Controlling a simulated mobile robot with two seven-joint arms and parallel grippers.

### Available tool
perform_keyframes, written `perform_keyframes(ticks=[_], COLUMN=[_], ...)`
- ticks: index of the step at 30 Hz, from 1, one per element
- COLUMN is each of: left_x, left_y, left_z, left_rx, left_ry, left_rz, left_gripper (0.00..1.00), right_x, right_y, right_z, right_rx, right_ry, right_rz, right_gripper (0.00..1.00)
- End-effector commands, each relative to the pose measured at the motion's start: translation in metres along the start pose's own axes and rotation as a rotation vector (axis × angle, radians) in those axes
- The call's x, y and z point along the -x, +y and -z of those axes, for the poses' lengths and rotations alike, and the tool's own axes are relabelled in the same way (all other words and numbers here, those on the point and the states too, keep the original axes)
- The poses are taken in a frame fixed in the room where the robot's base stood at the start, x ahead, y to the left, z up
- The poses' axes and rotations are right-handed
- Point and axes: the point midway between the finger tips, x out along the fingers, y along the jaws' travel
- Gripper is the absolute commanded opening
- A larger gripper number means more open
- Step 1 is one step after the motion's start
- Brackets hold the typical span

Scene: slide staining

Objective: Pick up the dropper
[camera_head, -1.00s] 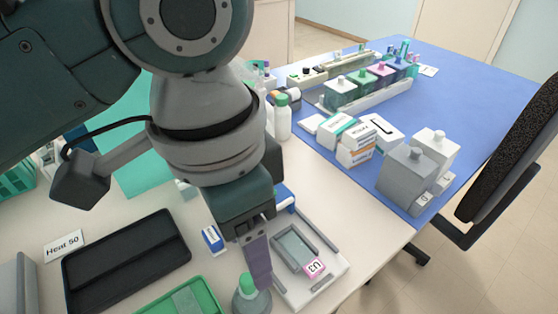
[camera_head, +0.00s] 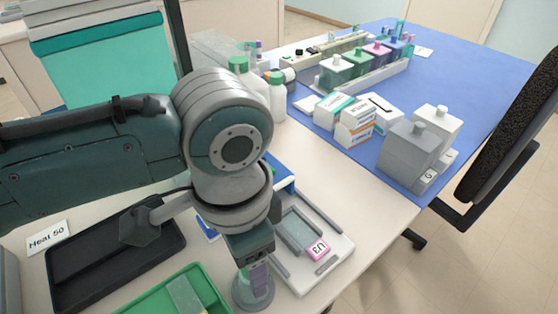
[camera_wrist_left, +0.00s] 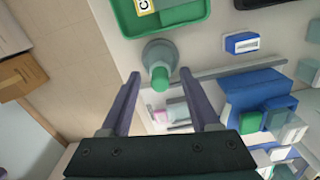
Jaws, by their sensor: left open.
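The dropper, with a green bulb (camera_wrist_left: 160,80), stands in a round grey bottle (camera_wrist_left: 158,50) in the left wrist view. In the head view the bottle (camera_head: 252,292) is at the bottom middle, and my gripper hides the bulb. My left gripper (camera_wrist_left: 160,74) is open and points down over it. In the wrist view the bulb lies between its two purple fingers, with a gap on each side. In the head view the left gripper (camera_head: 257,278) is just above and in front of the bottle. My right gripper is not in view.
Beside the bottle are a green tray (camera_head: 165,300) and a white tray with a U3 tag (camera_head: 318,250). A black tray (camera_head: 75,272) lies left. Bottles (camera_head: 277,103) and boxes (camera_head: 357,125) stand behind. The table edge runs close on the right.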

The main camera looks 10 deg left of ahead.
Motion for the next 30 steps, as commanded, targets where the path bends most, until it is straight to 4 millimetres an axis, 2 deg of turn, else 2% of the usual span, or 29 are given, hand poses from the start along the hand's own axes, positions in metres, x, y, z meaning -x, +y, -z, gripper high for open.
perform_keyframes(ticks=[6,22,30], left_x=[-0.0004,-0.0001,-0.0001], left_y=[0.0001,-0.0001,-0.0001], left_z=[-0.0001,-0.0002,-0.0001], left_rx=[0.000,0.000,0.000], left_ry=[0.000,0.000,0.000], left_rz=[0.000,0.000,0.000], left_gripper=[0.60,0.00,0.00], right_x=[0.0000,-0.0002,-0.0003], right_y=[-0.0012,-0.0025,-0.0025], right_z=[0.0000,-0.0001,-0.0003], right_rx=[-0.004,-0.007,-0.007], right_ry=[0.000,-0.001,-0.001], right_rz=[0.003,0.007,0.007], right_gripper=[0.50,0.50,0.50])
